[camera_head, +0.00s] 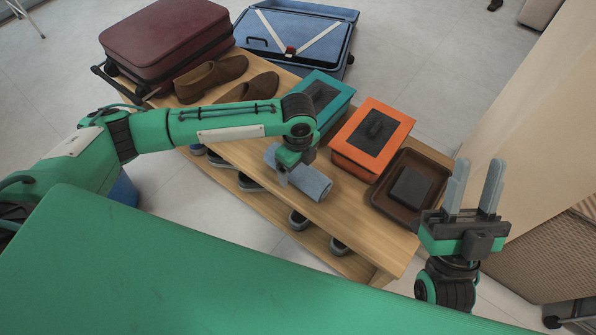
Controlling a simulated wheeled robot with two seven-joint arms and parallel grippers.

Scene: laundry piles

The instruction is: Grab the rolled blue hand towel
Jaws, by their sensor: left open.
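The rolled blue hand towel (311,183) lies on the wooden bench (345,222), near its front edge. My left gripper (284,180) points down at the left end of the towel. It is open, and its fingers are small and partly hidden by the wrist, so I cannot tell whether they touch the towel. My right gripper (474,188) is at the right, pointing up in the picture, with its two grey fingers apart and nothing between them.
A teal box (338,93) and an orange box (395,140) stand behind the towel. A brown tray (437,161) holds a dark block. Brown shoes (213,76) and a maroon suitcase (165,42) are at the left. An open blue suitcase (318,20) lies behind. More shoes sit on the lower shelf.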

